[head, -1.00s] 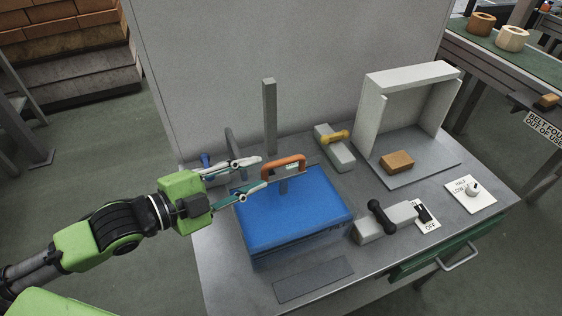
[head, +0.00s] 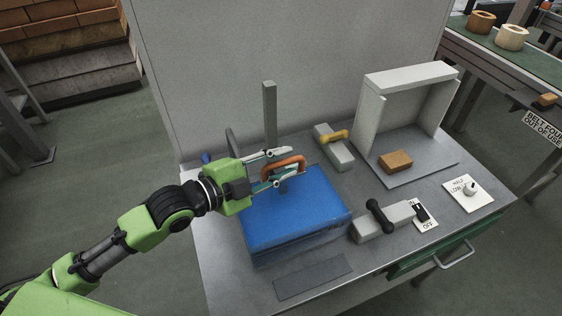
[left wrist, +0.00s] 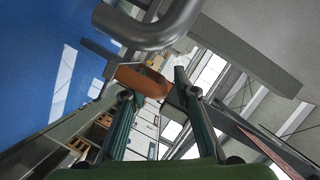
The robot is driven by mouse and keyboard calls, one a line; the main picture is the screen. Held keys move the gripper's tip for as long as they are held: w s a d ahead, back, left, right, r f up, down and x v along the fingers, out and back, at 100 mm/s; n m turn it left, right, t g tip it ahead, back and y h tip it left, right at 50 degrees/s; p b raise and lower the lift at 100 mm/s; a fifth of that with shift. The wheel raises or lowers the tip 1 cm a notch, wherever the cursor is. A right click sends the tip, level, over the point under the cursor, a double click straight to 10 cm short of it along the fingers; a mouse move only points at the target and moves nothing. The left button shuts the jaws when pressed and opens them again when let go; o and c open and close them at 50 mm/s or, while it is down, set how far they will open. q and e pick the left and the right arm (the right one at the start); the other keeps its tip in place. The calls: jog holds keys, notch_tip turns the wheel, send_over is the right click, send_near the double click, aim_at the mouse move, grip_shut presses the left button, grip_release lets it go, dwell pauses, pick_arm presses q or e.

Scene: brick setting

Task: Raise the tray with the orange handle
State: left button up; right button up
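The blue tray (head: 295,212) sits on the grey bench, and its orange handle (head: 298,160) stands at the tray's far edge. My left gripper (head: 292,161) is open, with one finger on the far side of the handle and the other on the near side. In the left wrist view the orange handle (left wrist: 143,80) shows near the tips of my spread left fingers (left wrist: 153,84), with a gap still visible. The blue tray (left wrist: 45,65) fills the left of that view. My right gripper is out of view.
A grey post (head: 269,115) stands just behind the handle. A yellow-handled block (head: 334,148), a black-handled block (head: 384,223) and a white open frame (head: 405,75) with an orange brick (head: 396,161) stand to the right. A dark flat plate (head: 313,277) lies in front.

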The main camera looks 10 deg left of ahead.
pick_arm(q)
grip_shut()
notch_tip(320, 180, up, 12)
jog(key=p, duration=0.9)
jog(key=shift+p, duration=0.4)
jog(key=shift+w, duration=0.1)
grip_release()
jog(key=shift+a+f, duration=0.1)
jog(key=shift+f, duration=0.05)
jog(key=v, duration=1.2)
